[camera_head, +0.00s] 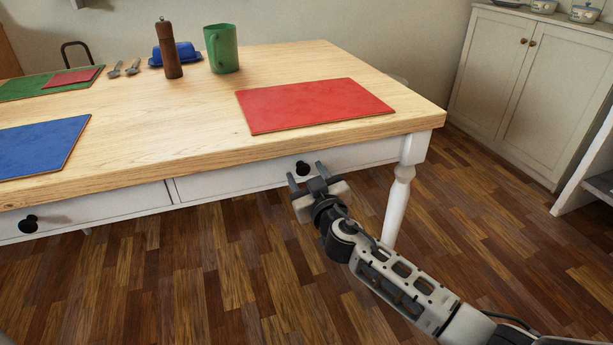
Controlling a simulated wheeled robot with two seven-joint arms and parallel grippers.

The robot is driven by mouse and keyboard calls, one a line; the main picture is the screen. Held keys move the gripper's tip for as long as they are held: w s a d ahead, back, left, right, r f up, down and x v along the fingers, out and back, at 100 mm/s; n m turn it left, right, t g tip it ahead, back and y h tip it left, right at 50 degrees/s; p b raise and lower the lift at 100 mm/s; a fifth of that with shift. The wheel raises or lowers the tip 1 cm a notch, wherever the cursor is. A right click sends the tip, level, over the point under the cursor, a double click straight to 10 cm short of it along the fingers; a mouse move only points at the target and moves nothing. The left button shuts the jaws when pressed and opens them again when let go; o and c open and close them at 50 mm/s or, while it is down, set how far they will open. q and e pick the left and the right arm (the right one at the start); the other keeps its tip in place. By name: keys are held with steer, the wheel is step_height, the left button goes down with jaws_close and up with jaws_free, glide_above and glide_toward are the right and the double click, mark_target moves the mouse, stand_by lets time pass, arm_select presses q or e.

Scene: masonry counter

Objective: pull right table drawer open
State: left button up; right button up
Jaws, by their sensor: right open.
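The right table drawer (230,181) is a white front under the wooden table top (180,110). It looks flush with the table frame. Its round black knob (302,168) sits near the middle of the front. My right gripper (306,173) is open, its two dark fingers pointing at the drawer front, one on each side of the knob in the picture. I cannot tell whether the fingers touch the knob. My left gripper is not in view.
The left drawer (90,210) has a black knob (28,223). A white table leg (399,195) stands right of my gripper. A red mat (313,104), a green mug (221,49) and a brown mill (168,48) are on top. Wooden floor (240,270) in front is clear.

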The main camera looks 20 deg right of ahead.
steer(key=shift+w, duration=0.3)
jaws_close()
steer(key=shift+s, duration=0.1)
